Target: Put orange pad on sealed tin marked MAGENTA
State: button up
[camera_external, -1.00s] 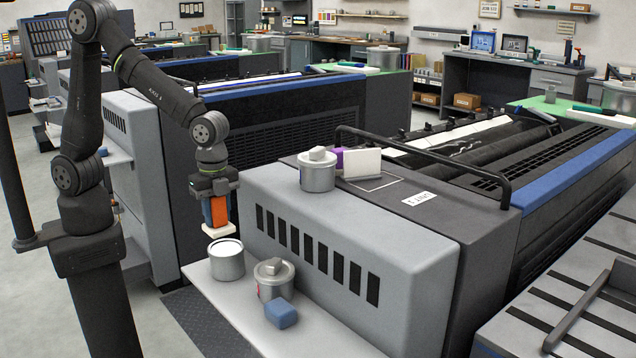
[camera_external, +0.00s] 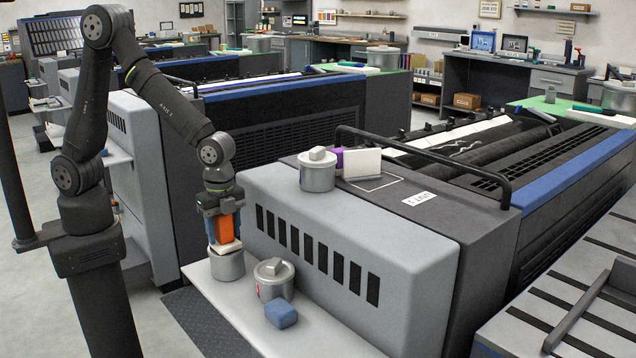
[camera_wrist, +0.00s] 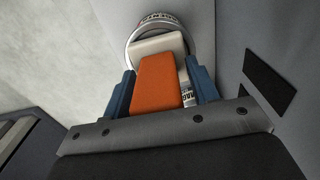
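The orange pad (camera_external: 225,228) is a block with an off-white lower part, held upright between the fingers of my gripper (camera_external: 226,238). In the wrist view the orange pad (camera_wrist: 158,80) sits between the blue fingers of my gripper (camera_wrist: 162,88). Directly below it is a grey tin (camera_external: 228,266) on the pale shelf. The tin (camera_wrist: 133,52) shows a partly hidden label with letters that look like "MAG". The pad's white end is at the tin's top; I cannot tell whether it touches.
Beside this tin stands another tin (camera_external: 273,280) with a block on its lid, and a blue pad (camera_external: 281,314) lies near it on the shelf (camera_external: 320,335). A third tin (camera_external: 317,176) with a block on top stands on the machine, near a white-and-purple pad (camera_external: 361,162).

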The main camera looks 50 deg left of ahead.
notch_tip(320, 180, up, 12)
jog(key=shift+r, duration=0.2)
dwell(0.5)
jog(key=shift+f, duration=0.1)
notch_tip(320, 180, down, 12)
jog(key=shift+f, duration=0.2)
notch_tip(320, 180, up, 3)
jog(key=shift+r, duration=0.75)
jog(key=shift+o, duration=0.2)
